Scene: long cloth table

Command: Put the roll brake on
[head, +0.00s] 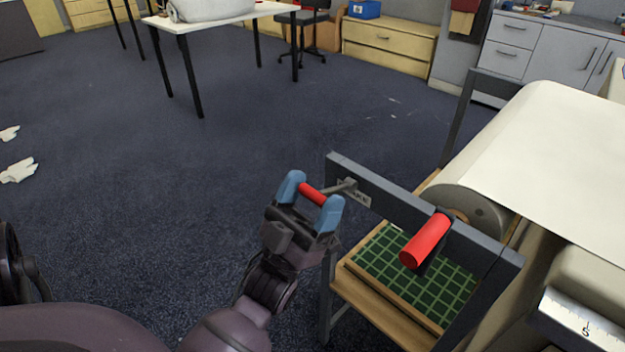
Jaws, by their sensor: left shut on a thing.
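A red-handled lever (313,194) with a thin grey arm (343,187) sits on a bracket on the grey frame at the roll's end. My left gripper (312,195) has its blue fingertips on either side of the red grip and is shut on it. A thicker red cylinder (425,240) on a dark mount stands on the same frame, to the right. The cloth roll (478,212) shows its round end behind the frame. My right gripper is not in view.
The long table with cream cloth (560,135) fills the right side. A green gridded mat (417,274) lies on a wooden shelf below the frame. A white ruler strip (582,322) is at lower right. Open blue carpet lies left; white scraps (18,170) lie far left.

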